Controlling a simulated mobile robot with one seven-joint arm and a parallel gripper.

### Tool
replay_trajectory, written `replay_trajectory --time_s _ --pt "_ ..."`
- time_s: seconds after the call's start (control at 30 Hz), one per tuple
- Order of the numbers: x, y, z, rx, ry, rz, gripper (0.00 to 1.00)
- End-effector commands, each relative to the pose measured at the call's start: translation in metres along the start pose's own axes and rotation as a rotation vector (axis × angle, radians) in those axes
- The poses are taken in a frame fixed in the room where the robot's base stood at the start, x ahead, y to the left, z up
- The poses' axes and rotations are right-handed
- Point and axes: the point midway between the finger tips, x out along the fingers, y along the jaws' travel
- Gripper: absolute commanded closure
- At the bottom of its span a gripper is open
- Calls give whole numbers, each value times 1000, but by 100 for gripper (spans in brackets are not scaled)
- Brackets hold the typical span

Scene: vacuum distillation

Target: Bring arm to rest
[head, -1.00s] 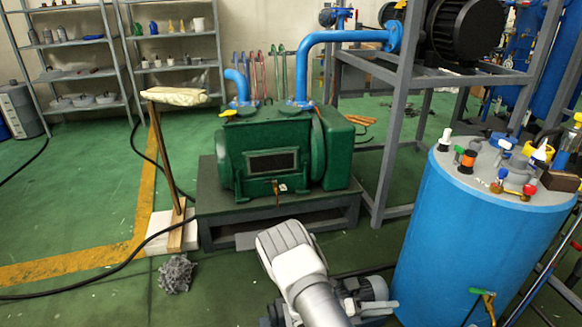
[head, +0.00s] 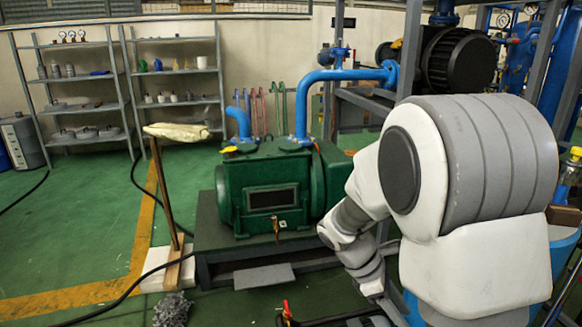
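My arm (head: 470,170) fills the right side of the head view, large and close, with white and grey shells. Its upper part is raised, and a thinner section (head: 350,235) bends down at its left, in front of the green pump's right end. My gripper does not show; the far end of the arm is hidden or below the picture, so I cannot see whether it holds anything.
A green vacuum pump (head: 265,190) stands on a dark metal base (head: 215,235). Blue pipes (head: 345,74) rise from it. A blue tank (head: 565,235) is mostly hidden behind my arm. Green floor (head: 70,230) is open there.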

Motion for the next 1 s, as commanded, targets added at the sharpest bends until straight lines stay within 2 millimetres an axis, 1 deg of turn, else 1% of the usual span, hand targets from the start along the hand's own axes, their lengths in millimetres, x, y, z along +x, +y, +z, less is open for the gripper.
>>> replay_trajectory --time_s 0.03,0.1,0.5,0.7,1.0 --pt "-11 -7 8 75 51 9 56" --pt "-22 -17 14 175 116 13 56" --pt "-83 -79 47 727 492 4 56" --pt "-107 -111 57 982 685 -23 56" --pt "-132 -148 64 1277 934 -81 56"
